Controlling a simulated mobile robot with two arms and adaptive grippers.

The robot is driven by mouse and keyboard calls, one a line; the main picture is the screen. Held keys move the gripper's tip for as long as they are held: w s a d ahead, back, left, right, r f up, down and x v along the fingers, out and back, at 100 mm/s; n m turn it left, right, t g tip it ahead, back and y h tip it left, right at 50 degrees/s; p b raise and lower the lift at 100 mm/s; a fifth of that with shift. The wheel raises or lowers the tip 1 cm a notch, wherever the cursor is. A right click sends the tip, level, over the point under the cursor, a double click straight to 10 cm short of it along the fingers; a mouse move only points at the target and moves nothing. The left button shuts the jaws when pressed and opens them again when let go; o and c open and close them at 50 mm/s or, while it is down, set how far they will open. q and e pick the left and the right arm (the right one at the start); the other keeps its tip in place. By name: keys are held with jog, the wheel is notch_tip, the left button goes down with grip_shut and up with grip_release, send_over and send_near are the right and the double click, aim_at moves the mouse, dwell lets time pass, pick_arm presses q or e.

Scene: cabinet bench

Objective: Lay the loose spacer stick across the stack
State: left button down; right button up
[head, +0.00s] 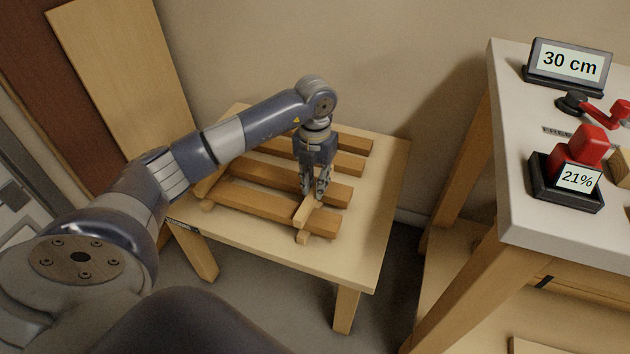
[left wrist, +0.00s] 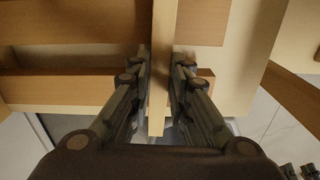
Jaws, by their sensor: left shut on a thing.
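A light spacer stick (head: 303,217) lies crosswise over the right part of the stack of brown boards (head: 262,199). My left gripper (head: 316,193) points down over the stack and is shut on this stick. In the left wrist view the stick (left wrist: 160,60) runs lengthwise between the two fingers, across the boards (left wrist: 60,88). I cannot tell whether its underside touches the boards.
The stack stands on a low pale wooden table (head: 366,240). A taller bench (head: 492,110) at the right carries a "30 cm" display (head: 567,64), a red-handled device and a red block in a black "21%" holder (head: 566,183). A tall panel (head: 120,60) leans at the back left.

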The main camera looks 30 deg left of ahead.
pick_arm(q)
jog(key=shift+f, duration=0.2)
dwell(0.5)
jog(key=c, duration=1.4)
grip_release()
jog(key=shift+c, duration=0.7)
